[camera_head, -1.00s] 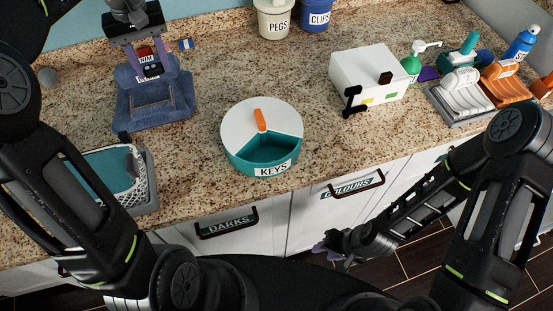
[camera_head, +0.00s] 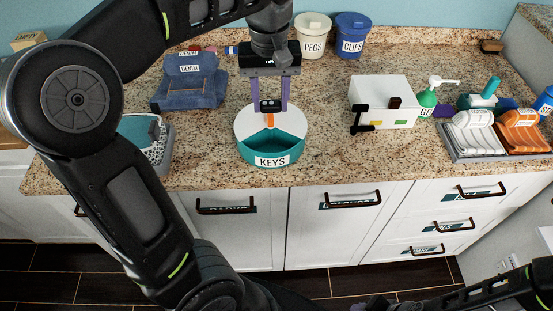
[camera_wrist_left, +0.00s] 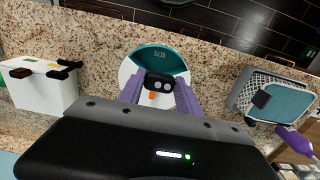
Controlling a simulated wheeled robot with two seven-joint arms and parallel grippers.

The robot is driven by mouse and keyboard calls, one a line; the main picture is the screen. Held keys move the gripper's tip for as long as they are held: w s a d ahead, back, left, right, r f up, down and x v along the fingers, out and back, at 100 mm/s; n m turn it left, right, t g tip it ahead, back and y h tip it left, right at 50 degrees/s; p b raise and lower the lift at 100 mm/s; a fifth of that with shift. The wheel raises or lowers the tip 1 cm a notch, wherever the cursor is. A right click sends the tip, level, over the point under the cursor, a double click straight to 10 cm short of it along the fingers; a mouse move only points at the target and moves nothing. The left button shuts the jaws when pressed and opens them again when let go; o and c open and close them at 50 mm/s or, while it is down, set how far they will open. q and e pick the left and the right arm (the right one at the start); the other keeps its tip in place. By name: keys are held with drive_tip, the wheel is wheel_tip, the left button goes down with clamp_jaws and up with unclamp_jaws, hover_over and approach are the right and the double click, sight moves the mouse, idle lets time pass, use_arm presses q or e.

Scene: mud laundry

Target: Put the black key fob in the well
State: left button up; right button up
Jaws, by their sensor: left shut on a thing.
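The black key fob (camera_head: 271,106) is between the purple fingers of my left gripper (camera_head: 270,104), which is shut on it. It also shows in the left wrist view (camera_wrist_left: 159,82). The dish's teal open well (camera_head: 270,146) faces the front and looks empty. My right gripper (camera_head: 377,303) is barely in view at the bottom edge, and its jaws are unclear.
Folded denim (camera_head: 187,85) lies left of the dish. A basket (camera_head: 160,150) stands at the front left. A white box (camera_head: 382,97) with a black handle is to the right, near a green bottle (camera_head: 427,98) and a grey tray (camera_head: 470,154). Speckled counter around the dish is clear.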

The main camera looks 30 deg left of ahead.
sight(271, 105)
use_arm(q)
wheel_tip(271, 105, down, 3)
drive_tip(key=b, duration=0.2)
drive_tip(key=shift+d+b, duration=0.1)
drive_tip(key=shift+b, duration=0.2)
drive_tip(key=shift+f+p, duration=0.3)
drive_tip(key=shift+f, duration=1.3)
wheel_tip(271, 105, down, 4)
drive_tip(key=shift+r+p, duration=0.1)
drive_tip(key=shift+p, duration=0.2)
